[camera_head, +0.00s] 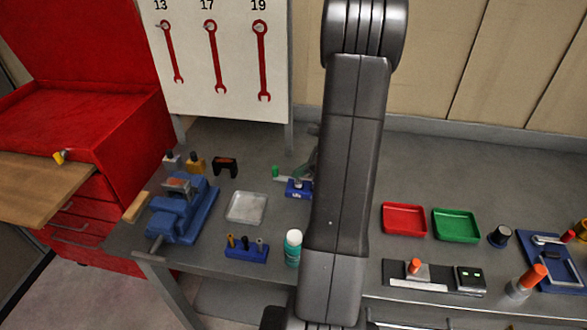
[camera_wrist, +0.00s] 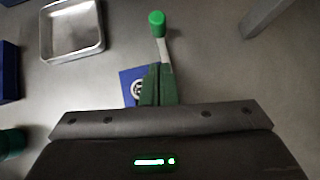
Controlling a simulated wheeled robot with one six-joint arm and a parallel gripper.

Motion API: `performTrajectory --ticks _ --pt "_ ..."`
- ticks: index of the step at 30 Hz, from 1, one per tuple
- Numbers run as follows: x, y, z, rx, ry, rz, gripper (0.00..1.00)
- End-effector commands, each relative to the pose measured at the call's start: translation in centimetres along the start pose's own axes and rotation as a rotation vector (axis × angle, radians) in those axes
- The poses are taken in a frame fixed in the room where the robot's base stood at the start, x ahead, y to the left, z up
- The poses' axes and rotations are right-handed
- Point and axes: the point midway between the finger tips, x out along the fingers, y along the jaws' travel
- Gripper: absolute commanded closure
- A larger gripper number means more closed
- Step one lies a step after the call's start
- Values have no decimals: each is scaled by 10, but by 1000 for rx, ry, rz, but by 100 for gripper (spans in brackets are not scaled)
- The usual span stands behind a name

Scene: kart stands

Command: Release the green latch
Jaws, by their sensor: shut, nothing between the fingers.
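My gripper (camera_wrist: 161,115) fills the bottom of the wrist view, just below the latch body in the picture. It is shut with nothing held. The near end of the latch is hidden behind it, and I cannot tell whether they touch.
A metal tray (camera_head: 247,207), a blue vise (camera_head: 183,212) and a teal bottle (camera_head: 292,248) stand left of my arm. A red tray (camera_head: 404,220) and a green tray (camera_head: 456,225) lie to its right. A tool board (camera_head: 225,55) stands behind.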

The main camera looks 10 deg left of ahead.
Motion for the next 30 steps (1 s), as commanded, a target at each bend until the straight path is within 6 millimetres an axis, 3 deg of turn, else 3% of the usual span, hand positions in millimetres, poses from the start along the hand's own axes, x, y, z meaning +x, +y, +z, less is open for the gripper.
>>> performTrajectory --ticks 1,6,12,18,30 --pt "-16 -2 1 -4 -1 -9 100" --pt "-55 -2 0 -4 1 -9 100" --pt "-86 -2 1 -3 1 -6 100" --pt "-98 -1 1 -2 1 -3 100" --pt "-97 -1 1 -2 1 -2 100"
